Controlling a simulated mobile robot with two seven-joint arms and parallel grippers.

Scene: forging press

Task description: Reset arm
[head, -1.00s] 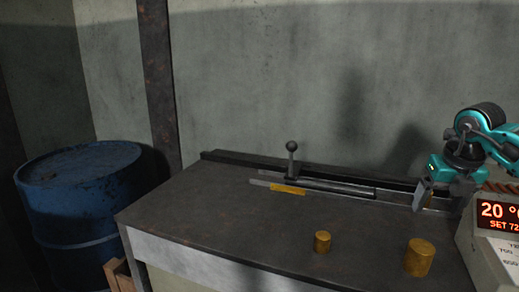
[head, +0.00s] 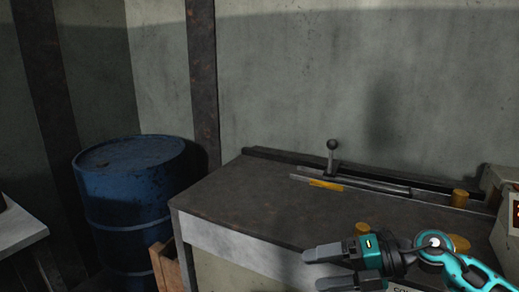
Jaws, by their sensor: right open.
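My right gripper (head: 314,268) is open and empty at the bottom of the head view. Its grey fingers point left, in front of the front edge of the dark workbench (head: 250,200). The teal arm comes in from the lower right. My left gripper is not in view.
A ball-topped lever (head: 332,150) stands at the rail along the bench's back. One brass cylinder (head: 460,198) stands near the rail's right end; another (head: 361,229) and a third (head: 459,242) are partly hidden by my right arm. A blue drum (head: 130,190) stands left.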

